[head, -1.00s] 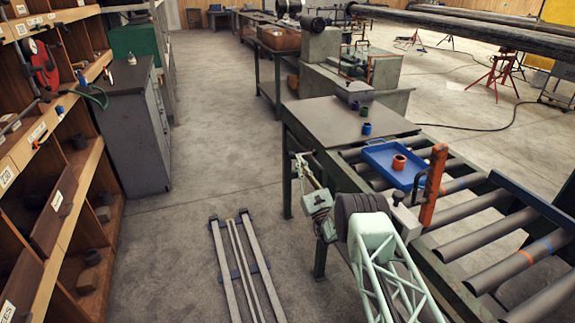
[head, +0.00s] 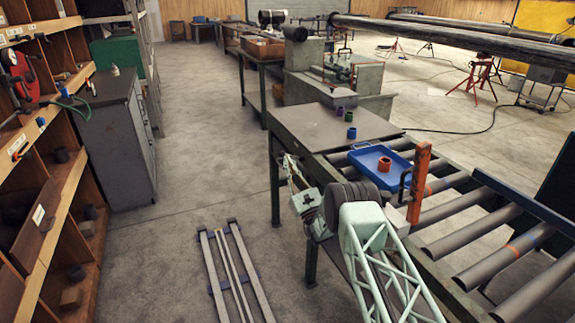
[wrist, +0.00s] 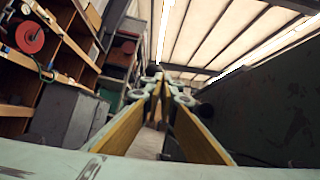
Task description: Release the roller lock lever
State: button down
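An upright orange bar (head: 420,185) stands at the near side rail of the roller table in the head view, with a dark bracket-like handle on its left. It may be the roller lock lever; no label shows. My gripper (head: 290,168) hangs left of the roller table, well apart from the orange bar. In the wrist view my gripper (wrist: 163,100) shows two yellow-faced fingers with a gap between them and nothing held. The bar is not seen in the wrist view.
A blue tray (head: 372,173) with an orange-red ring (head: 384,164) sits on the rollers (head: 455,215). Small coloured collars stand on the flat table (head: 310,128). Metal rails (head: 228,270) lie on the floor.

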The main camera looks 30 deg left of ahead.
jog(key=shift+s+a+r, duration=0.15)
jog(key=shift+s+a, duration=0.2)
jog(key=shift+a, duration=0.05)
jog(key=s+d+f, duration=0.5)
jog(key=s+f, duration=0.3)
jog(key=f, duration=0.1)
jog(key=shift+d, duration=0.35)
dwell(0.4)
jog(key=shift+r, duration=0.2)
